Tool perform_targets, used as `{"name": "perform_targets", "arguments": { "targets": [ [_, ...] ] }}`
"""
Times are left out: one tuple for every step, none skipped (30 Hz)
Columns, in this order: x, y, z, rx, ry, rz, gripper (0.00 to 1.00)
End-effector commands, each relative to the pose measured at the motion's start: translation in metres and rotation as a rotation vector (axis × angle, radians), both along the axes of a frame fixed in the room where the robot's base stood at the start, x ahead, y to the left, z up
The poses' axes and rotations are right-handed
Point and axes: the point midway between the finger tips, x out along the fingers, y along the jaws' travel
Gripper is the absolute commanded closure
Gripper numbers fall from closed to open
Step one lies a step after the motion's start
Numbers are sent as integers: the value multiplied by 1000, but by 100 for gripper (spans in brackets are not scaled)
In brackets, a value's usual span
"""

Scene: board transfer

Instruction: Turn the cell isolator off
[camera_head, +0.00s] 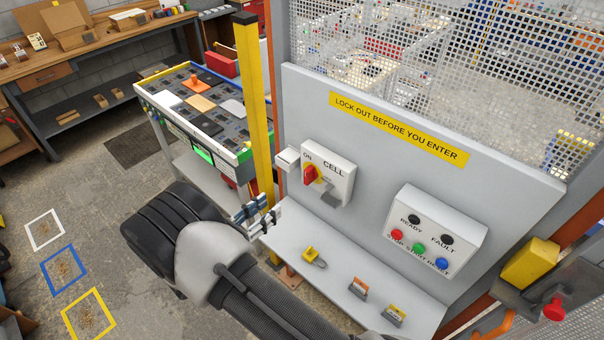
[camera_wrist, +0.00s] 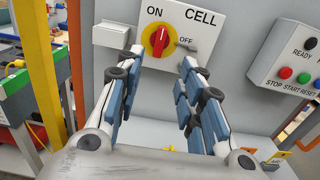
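The cell isolator (camera_head: 340,172) is a white box marked CELL on the grey panel. Its red handle (camera_head: 310,175) sits on a yellow disc, which shows clearly in the wrist view (camera_wrist: 158,40). The handle stands roughly upright there, with ON at its upper left and OFF at its right. A grey hasp-like tab (camera_wrist: 190,48) sticks out beside OFF. My gripper (camera_head: 262,216) is in front of the panel, below and left of the isolator. In the wrist view my gripper (camera_wrist: 160,68) is open and empty, its blue-padded fingers apart, pointing toward the handle without visible contact.
A shelf below the panel holds a yellow padlock (camera_head: 313,257) and two tags (camera_head: 359,288). A button box (camera_head: 434,232) is on the panel's right. A yellow post (camera_head: 256,110) and a board-covered table (camera_head: 200,105) stand left of the panel.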

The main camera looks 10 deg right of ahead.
Motion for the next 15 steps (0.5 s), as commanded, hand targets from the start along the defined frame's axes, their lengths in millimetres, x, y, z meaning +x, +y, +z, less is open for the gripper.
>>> {"name": "perform_targets", "arguments": {
  "targets": [
    [5, -10, 0, 0, 1, -6, 65],
    [9, -15, 0, 0, 1, -6, 65],
    [14, -22, 0, 1, 2, -7, 65],
    [18, -28, 1, 0, 3, -7, 65],
    [22, -33, 1, 0, 2, -7, 65],
    [27, -40, 1, 0, 2, -7, 65],
    [31, -46, 1, 0, 1, -7, 65],
    [34, -51, 1, 1, 2, -8, 65],
    [40, -59, 1, 0, 3, -7, 65],
    [43, -64, 0, 2, 3, -7, 65],
    [48, -69, 1, 1, 2, -7, 65],
    [52, -76, 1, 2, 1, -8, 65],
    [56, -81, 1, 2, 1, -7, 65],
    [60, -86, 1, 2, 1, -8, 65],
    [65, -93, 1, 2, 0, -7, 65]
  ]
}}
